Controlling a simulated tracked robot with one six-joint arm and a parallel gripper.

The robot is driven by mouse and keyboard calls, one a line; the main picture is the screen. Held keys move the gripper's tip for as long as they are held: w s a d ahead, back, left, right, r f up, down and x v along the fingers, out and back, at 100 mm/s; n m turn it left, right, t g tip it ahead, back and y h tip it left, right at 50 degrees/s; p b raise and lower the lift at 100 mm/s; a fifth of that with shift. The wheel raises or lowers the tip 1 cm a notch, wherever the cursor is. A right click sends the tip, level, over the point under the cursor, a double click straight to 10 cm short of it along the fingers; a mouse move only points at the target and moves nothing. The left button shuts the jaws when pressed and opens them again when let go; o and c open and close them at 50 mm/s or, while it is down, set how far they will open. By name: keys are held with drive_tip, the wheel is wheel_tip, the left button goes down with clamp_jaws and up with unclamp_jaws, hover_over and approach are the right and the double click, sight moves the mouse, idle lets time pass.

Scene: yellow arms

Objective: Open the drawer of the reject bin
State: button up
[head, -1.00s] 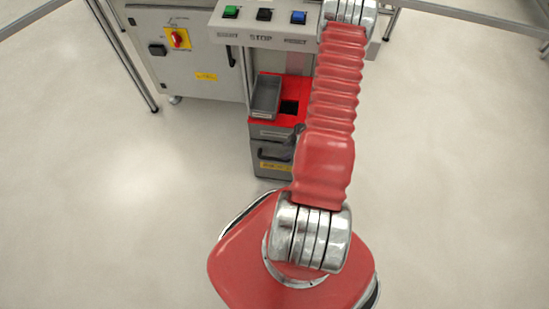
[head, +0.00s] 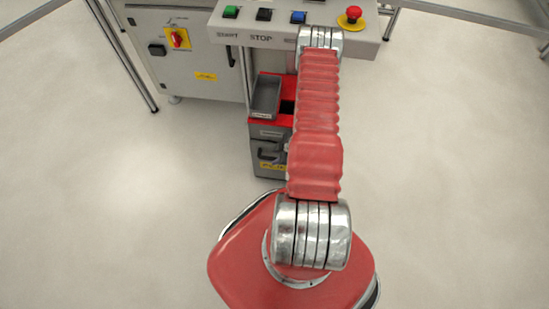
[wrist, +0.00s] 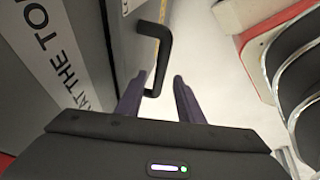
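The reject bin (head: 270,132) is a grey cabinet with a red top, left of my arm in the head view; my arm hides its right side. Its dark drawer handle (head: 267,154) is on the front, above a yellow label. In the wrist view the handle (wrist: 163,40) is a dark bar standing off the grey drawer front (wrist: 122,40). My gripper (wrist: 157,88) is open, with its two dark fingers apart. The handle's near end shows between the fingertips; I cannot tell whether they touch it. In the head view my arm hides the gripper.
A grey tray (head: 265,97) sits on the bin's red top. Above is a panel (head: 262,38) with buttons and a red emergency stop (head: 350,16). A grey cabinet (head: 190,65) stands at the left. The pale floor (head: 450,150) is clear on both sides.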

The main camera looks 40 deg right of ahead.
drive_tip(key=shift+x, duration=1.25)
drive_tip(key=shift+c, duration=0.7)
clamp_jaws()
drive_tip(key=shift+a, duration=0.2)
drive_tip(key=shift+d, duration=0.1)
